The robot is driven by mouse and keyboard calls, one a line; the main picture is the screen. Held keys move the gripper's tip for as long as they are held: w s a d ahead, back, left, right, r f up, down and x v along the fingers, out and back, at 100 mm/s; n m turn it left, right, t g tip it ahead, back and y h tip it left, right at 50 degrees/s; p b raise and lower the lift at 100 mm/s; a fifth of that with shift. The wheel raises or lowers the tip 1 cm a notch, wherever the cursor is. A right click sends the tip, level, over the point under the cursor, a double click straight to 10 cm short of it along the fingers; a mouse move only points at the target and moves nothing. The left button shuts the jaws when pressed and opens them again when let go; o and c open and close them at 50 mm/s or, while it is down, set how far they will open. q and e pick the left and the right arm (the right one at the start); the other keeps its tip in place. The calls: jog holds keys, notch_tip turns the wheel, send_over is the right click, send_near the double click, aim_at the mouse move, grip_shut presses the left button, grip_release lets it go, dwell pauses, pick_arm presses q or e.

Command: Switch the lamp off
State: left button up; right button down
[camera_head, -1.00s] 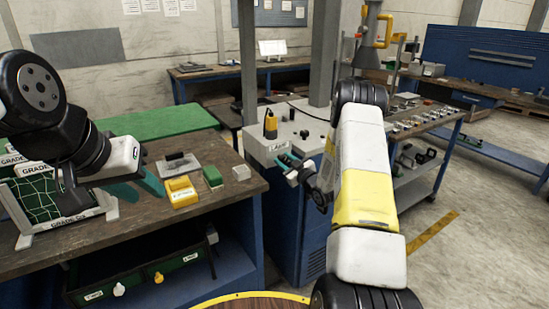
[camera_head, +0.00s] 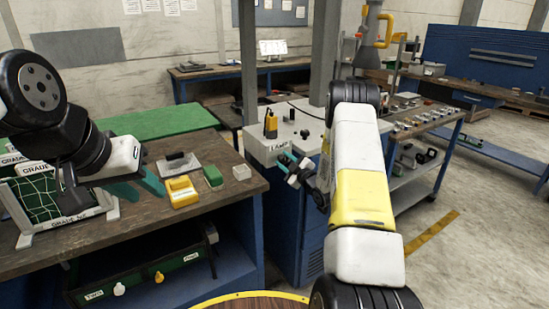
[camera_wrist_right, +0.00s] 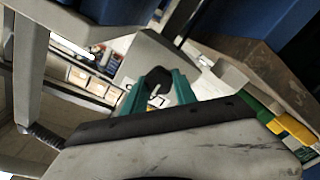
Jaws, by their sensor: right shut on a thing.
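A white label reading LAMP (camera_head: 280,146) is on the upper front of the pale-topped blue cabinet (camera_head: 300,240). My right gripper (camera_head: 286,160) is just below the label, at the cabinet's front. In the right wrist view, its teal fingers (camera_wrist_right: 158,92) are shut on a dark switch piece (camera_wrist_right: 157,78), with a pale surface behind it. The switch's exact position is hard to tell, as the fingers cover part of it. My left gripper (camera_head: 140,187) is open and empty above the wooden bench at the left.
A yellow and black device (camera_head: 271,123) stands on the cabinet top. The wooden bench (camera_head: 130,225) holds a yellow block (camera_head: 181,192), a green block (camera_head: 213,176) and a framed green grid (camera_head: 50,205). A grey post (camera_head: 325,60) rises behind the cabinet.

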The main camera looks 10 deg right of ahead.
jog(key=c, duration=1)
grip_release()
jog(key=v, duration=0.8)
